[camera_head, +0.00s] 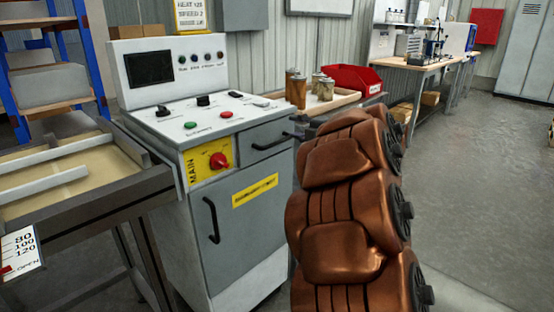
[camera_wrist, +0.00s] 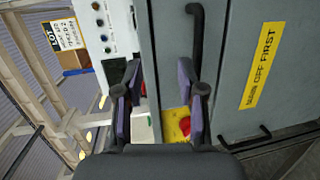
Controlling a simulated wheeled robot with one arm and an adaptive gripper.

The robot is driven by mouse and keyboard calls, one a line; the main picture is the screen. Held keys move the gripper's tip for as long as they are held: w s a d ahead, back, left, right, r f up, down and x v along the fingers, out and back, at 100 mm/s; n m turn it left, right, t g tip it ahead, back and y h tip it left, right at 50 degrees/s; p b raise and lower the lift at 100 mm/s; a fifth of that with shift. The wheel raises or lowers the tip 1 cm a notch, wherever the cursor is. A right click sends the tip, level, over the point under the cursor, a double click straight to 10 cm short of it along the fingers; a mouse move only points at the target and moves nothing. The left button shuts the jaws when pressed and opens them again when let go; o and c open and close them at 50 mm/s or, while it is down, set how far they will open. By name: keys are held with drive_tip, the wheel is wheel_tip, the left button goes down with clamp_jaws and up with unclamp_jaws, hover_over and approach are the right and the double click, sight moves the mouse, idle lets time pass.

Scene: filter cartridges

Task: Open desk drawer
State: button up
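The desk drawer (camera_head: 265,141) is the grey front at the upper right of a control cabinet, and it looks closed. Its dark bar handle (camera_head: 270,143) shows in the head view. In the wrist view, turned about a quarter, the drawer handle (camera_wrist: 196,40) stands upright above the right finger. My gripper (camera_wrist: 160,75) is open, with its two purple-padded fingers apart and nothing between them. The fingers point toward the cabinet, and the right fingertip overlaps the handle's lower end in the picture; I cannot tell contact.
Below the drawer is a cabinet door (camera_head: 239,239) with its own handle (camera_head: 211,220). A yellow panel with a red knob (camera_head: 219,160) is left of the drawer. A framed table (camera_head: 75,190) stands at left. A tray with canisters (camera_head: 325,88) is behind. Floor at right is open.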

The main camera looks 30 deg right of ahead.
sight(278, 143)
wheel_tip(278, 143, down, 5)
drive_tip(key=a+n+g+y+b, duration=0.1)
drive_tip(key=a+n+y, duration=0.1)
drive_tip(key=y, duration=0.1)
drive_tip(key=shift+b+x, duration=0.85)
drive_tip(key=shift+x, duration=2.5)
drive_tip(key=shift+d, duration=0.2)
clamp_jaws()
